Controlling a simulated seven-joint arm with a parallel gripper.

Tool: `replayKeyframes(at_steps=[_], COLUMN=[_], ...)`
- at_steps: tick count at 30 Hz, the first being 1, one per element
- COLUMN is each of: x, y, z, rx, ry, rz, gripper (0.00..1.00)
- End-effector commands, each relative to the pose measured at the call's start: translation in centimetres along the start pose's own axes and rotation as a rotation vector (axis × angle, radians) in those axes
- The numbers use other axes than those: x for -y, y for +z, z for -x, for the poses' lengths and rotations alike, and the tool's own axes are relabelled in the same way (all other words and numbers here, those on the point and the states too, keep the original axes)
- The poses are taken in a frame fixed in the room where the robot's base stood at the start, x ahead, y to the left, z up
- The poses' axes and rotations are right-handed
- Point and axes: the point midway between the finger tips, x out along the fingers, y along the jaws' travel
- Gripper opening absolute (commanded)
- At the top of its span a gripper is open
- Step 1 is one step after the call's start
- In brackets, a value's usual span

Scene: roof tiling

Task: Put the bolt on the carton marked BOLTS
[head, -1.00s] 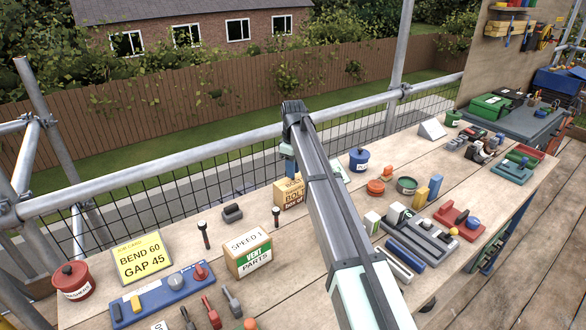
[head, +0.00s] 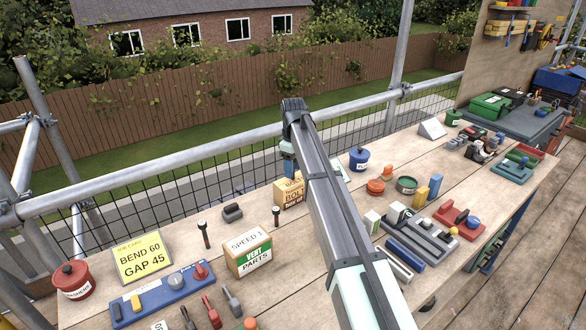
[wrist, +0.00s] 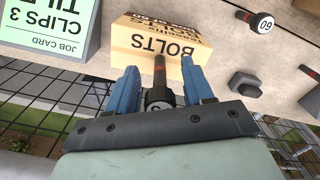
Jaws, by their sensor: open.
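The carton marked BOLTS (head: 290,193) stands on the bench by the far rail, partly behind my arm. In the wrist view the carton (wrist: 150,36) appears with its lettering upside down. The fingers are open, with gaps visible beside the bolt. The bolt overlaps the carton in the picture; I cannot tell whether it rests on it. In the head view my gripper (head: 289,170) is just beyond the carton, and the bolt is hidden.
Another bolt marked 60 (wrist: 262,22) stands nearby. A SPEED 1 VENT PARTS box (head: 248,254) and a grey block (head: 232,212) are to the left. Rail and mesh run behind the bench.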

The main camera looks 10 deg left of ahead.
Motion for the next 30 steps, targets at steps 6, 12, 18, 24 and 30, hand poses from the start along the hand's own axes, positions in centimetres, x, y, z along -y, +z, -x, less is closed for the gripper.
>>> replayKeyframes(at_steps=[6,12,18,24,30], x=[-0.1,-0.1,-0.1,0.0,0.0], y=[-0.1,-0.1,-0.1,0.0,0.0], z=[3.6,7.3,10.1,11.4,11.6], rx=[-0.002,-0.002,-0.001,0.000,0.000], ry=[0.002,0.002,0.001,0.000,0.000], rz=[0.000,0.000,0.000,0.000,0.000], gripper=[0.52,0.52,0.52,0.52,0.52])
